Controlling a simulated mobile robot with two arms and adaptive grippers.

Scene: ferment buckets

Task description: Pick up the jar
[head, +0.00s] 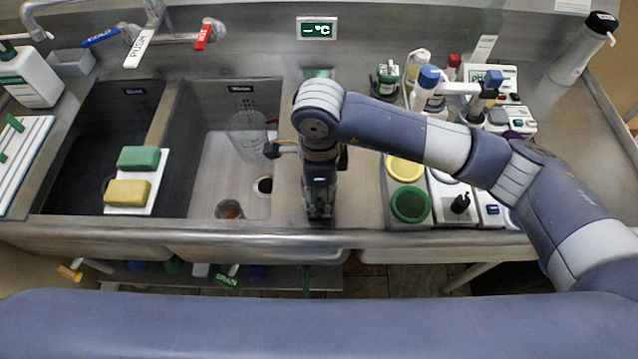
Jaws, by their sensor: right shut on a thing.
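My right gripper (318,208) points down over the steel strip to the right of the wash sink. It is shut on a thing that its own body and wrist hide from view. A small dark jar-like container with a green label (385,80) stands at the back of the counter, away from the gripper. A small amber-coloured vessel (228,209) sits in the front of the wash sink, left of the gripper. I cannot tell which thing is the task's jar. My left gripper is not in view.
The wash sink (213,165) also holds a clear pitcher (247,137). Green (138,158) and yellow (127,193) sponges lie on a white board by the dark sink. Bottles (428,90) crowd the back right. Yellow (405,168) and green (411,205) round pieces lie right of the gripper.

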